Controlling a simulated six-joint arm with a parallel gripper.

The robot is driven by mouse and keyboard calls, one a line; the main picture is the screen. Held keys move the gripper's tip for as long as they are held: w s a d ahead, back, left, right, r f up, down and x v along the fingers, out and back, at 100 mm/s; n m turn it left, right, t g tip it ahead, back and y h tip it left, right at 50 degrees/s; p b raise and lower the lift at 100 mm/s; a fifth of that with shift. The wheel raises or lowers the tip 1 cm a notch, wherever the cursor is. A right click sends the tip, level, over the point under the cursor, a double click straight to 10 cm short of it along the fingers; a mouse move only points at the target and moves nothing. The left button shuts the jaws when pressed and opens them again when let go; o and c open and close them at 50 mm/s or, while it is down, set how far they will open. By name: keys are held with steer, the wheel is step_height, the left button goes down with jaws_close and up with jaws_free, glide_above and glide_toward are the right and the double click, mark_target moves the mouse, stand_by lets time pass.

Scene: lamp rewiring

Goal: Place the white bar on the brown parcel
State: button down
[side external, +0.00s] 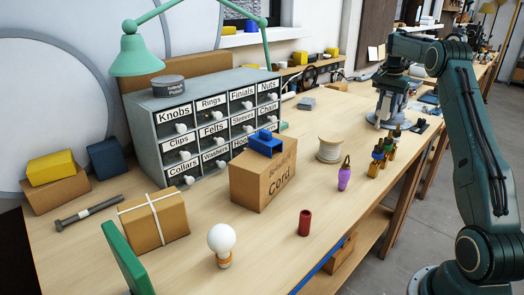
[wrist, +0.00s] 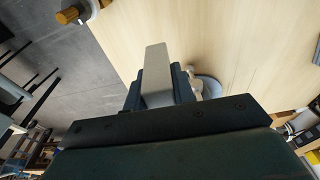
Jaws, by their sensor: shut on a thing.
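The brown parcel (side external: 172,217), tied with white string, sits on the bench at the front left in the side view. Its top looks clear apart from the string. My gripper (side external: 384,117) is at the far right part of the bench, well apart from the parcel. In the wrist view my gripper (wrist: 158,92) is shut on the white bar (wrist: 157,70), which sticks out beyond the fingers over the bench edge area. In the side view the bar is too small and too covered by the gripper to make out clearly.
Between gripper and parcel stand small bottles (side external: 377,160), a spool (side external: 329,150), a purple item (side external: 344,177), a red cylinder (side external: 305,223) and a Cord box (side external: 262,182). Near the parcel are a bulb (side external: 222,241), a bolt (side external: 88,213), a green panel (side external: 124,258) and the drawer cabinet (side external: 150,130).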

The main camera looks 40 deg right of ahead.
steer(key=w+a+r+n, duration=0.1)
steer(key=w+a+n, duration=0.2)
steer(key=w+a, duration=0.65)
steer(key=w+a+r+n+t, duration=0.1)
steer(key=w+a+n, duration=0.25)
steer(key=a, duration=1.05)
steer(key=w+a+r+n, duration=0.1)
steer(key=w+a+n, duration=0.1)
steer(key=w+a, duration=0.75)
steer(key=s+a+n, duration=0.3)
steer(key=a, duration=1.1)
steer(key=s+a+r+n+y, duration=0.1)
steer(key=s+a+n, duration=0.2)
steer(key=a, duration=1.1)
steer(key=s+a+r+n, duration=0.1)
steer(key=s+a+n, duration=0.2)
steer(key=a, duration=1.1)
steer(key=shift+s+a+r+t+y, duration=0.15)
steer(key=shift+t+y, duration=0.25)
steer(key=shift+n, duration=0.25)
glide_above(167, 200)
steer(key=shift+s+f, duration=0.25)
steer(key=shift+f, duration=1)
steer(key=shift+s+f, duration=0.2)
steer(key=shift+f, duration=1.05)
steer(key=shift+f, duration=0.1)
